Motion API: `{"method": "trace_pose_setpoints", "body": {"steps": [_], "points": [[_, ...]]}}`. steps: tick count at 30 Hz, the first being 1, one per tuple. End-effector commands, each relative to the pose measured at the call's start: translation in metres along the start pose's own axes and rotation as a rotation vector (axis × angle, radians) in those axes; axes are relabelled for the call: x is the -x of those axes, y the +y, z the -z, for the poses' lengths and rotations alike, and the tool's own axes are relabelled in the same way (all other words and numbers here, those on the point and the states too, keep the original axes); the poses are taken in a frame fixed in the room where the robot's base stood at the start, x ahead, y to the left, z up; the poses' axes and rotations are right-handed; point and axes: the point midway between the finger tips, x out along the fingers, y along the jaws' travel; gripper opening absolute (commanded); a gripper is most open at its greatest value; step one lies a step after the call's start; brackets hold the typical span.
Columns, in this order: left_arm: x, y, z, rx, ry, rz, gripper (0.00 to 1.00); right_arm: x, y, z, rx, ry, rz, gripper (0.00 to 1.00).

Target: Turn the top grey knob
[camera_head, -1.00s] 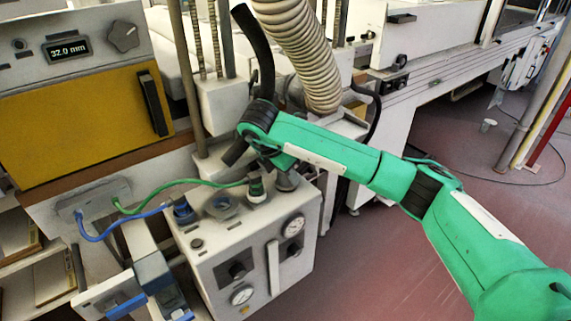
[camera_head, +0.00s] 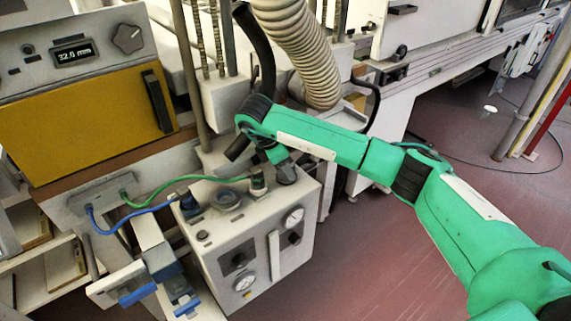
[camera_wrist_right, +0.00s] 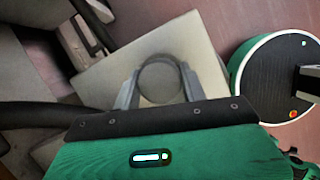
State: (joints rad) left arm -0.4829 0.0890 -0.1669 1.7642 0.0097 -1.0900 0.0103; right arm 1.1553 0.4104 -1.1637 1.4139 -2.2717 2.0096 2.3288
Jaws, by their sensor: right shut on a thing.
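A round grey knob (camera_head: 286,174) stands on the top face of a white box (camera_head: 262,232), near its back right corner. My right gripper (camera_head: 278,156) reaches down to it from above at the end of the green arm. In the right wrist view the knob (camera_wrist_right: 160,80) shows as a dark round disc between the two grey fingers of the right gripper (camera_wrist_right: 159,88). The fingers are shut on its opposite sides. The gripper partly hides the knob in the head view. My left gripper is not in view.
Green (camera_head: 190,181) and blue (camera_head: 124,222) cables run to fittings on the box top. The box front carries gauges (camera_head: 294,217). A ribbed hose (camera_head: 298,50) and a dark pipe hang close behind my right wrist. A yellow-doored oven (camera_head: 85,125) stands left.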

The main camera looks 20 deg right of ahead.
Motion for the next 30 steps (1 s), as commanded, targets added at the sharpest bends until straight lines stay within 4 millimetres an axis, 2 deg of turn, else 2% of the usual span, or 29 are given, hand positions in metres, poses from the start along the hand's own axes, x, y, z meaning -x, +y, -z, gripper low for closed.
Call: {"method": "trace_pose_setpoints", "body": {"steps": [8,9,12,23,25,30], "points": [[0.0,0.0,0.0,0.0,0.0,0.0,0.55,0.001,0.001,0.0,0.0,0.002,-0.003,0.2],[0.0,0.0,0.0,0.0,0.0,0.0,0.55,0.001,0.001,0.0,0.0,0.002,-0.003,0.48],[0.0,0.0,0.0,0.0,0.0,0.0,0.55,0.001,0.001,0.0,0.0,0.001,-0.002,0.64],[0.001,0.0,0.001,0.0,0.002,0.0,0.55,0.006,0.001,0.0,0.001,0.0,-0.003,0.64],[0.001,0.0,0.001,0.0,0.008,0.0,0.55,0.013,0.001,-0.001,0.002,0.0,-0.004,0.64],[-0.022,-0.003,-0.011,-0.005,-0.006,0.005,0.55,0.043,0.001,-0.001,0.002,0.0,-0.006,0.64]]}}
